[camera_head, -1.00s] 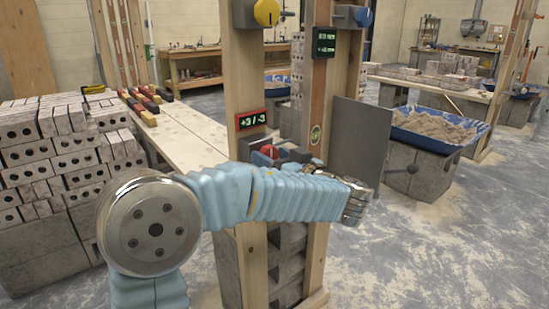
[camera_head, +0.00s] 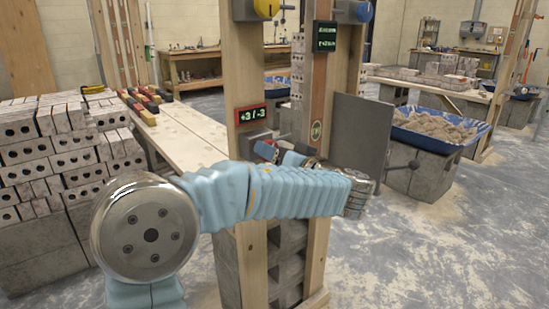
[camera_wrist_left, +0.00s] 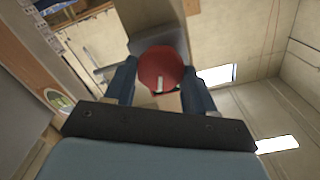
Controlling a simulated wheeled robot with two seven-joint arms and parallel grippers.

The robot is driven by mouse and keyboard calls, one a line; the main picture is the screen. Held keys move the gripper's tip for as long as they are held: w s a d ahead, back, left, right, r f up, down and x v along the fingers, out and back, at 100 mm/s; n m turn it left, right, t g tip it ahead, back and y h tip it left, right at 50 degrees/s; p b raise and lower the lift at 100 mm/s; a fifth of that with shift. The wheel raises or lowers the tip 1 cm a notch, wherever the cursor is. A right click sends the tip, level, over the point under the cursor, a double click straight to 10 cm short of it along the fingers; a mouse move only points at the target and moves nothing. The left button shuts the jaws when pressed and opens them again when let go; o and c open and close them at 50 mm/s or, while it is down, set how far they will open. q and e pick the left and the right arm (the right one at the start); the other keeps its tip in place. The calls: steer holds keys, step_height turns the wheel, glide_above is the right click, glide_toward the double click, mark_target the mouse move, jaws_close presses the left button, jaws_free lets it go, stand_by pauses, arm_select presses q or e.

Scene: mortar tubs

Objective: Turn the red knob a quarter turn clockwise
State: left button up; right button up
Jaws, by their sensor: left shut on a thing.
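The red knob (camera_wrist_left: 160,66) shows in the left wrist view as a round red face with a short white mark near its lower edge. My left gripper (camera_wrist_left: 158,75) has one dark blue finger on each side of the knob and is shut on it. In the head view my left arm reaches across from the left and bends back at the wrist, with the left gripper (camera_head: 277,153) at the wooden post frame. There the fingers and wrist hide most of the knob. My right gripper is not in view.
A red-framed display (camera_head: 252,115) reading +3 / -3 sits above the gripper. A yellow knob (camera_head: 266,8) and a blue knob (camera_head: 361,12) are higher on the posts. A grey panel (camera_head: 360,135) stands right of the frame, with a blue tub (camera_head: 440,128) beyond.

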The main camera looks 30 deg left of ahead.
arm_select(q)
steer(key=shift+w+d+f+m+p, duration=0.1)
steer(key=shift+m+p, duration=0.65)
steer(key=shift+m, duration=2.7)
steer(key=shift+f+m+p, duration=0.1)
steer(key=shift+m+p, duration=0.6)
steer(key=shift+m, duration=2.75)
steer(key=o, duration=1)
steer(key=shift+o, duration=0.2)
steer(key=b+v, duration=0.1)
steer(key=v, duration=1.3)
steer(key=shift+b, duration=0.4)
